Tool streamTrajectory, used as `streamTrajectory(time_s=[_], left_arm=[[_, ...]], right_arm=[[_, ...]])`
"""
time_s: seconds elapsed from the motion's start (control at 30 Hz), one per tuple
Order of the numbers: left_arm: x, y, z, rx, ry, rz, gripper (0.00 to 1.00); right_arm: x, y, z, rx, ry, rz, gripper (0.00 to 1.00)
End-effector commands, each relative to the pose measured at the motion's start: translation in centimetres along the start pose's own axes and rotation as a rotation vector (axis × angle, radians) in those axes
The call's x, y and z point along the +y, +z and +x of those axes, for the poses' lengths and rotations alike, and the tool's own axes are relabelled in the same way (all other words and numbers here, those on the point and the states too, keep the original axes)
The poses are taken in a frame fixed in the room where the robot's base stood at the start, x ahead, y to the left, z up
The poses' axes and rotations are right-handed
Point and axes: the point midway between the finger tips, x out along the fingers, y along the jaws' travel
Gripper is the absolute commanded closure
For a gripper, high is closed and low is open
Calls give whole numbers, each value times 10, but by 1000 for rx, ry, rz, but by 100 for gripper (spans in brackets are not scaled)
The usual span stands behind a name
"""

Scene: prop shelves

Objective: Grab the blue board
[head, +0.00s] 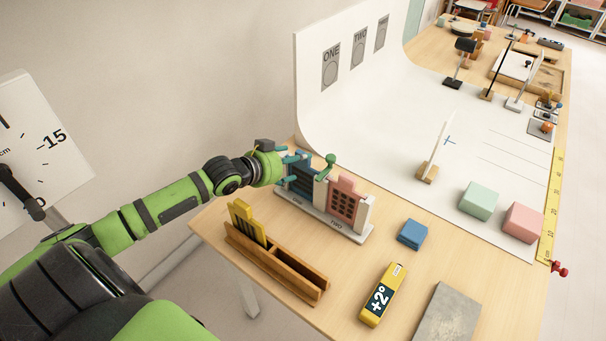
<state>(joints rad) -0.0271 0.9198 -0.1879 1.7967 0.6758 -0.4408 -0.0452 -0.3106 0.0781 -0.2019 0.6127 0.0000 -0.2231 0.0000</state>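The blue board (304,182) is a dark blue panel with cut-outs, upright in the slot marked ONE of a pale two-slot rack (318,222). A red board (345,199) stands in the slot marked TWO. My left gripper (290,168) reaches in from the left at the blue board's upper left edge. Its teal fingertips are at the board, partly overlapping it. I cannot tell whether they are closed on it. My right gripper is not in view.
A wooden trough (290,275) holding a yellow board (248,222) stands in front of the rack. A blue block (412,234), a yellow +2° bar (383,296) and a grey slab (447,316) lie to the right. A green knob (330,160) stands between the boards.

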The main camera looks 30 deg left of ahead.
Motion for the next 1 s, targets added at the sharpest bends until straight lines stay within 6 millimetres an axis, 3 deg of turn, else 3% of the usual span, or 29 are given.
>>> streamTrajectory(time_s=[0.2, 0.47, 0.5, 0.67, 0.7, 1.0], left_arm=[[0, -2, 21, 2, -1, 0, 24], [1, 0, 24, 1, 1, 1, 24], [1, 0, 24, 1, 1, 1, 32], [1, 0, 24, 0, 0, 1, 96], [1, 0, 24, 0, 0, 1, 100], [0, 0, 23, -1, 0, 1, 100]], right_arm=[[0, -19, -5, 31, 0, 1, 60], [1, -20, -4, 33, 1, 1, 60], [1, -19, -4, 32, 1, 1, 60], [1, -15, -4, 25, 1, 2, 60], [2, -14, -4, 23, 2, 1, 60], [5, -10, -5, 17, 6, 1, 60]])
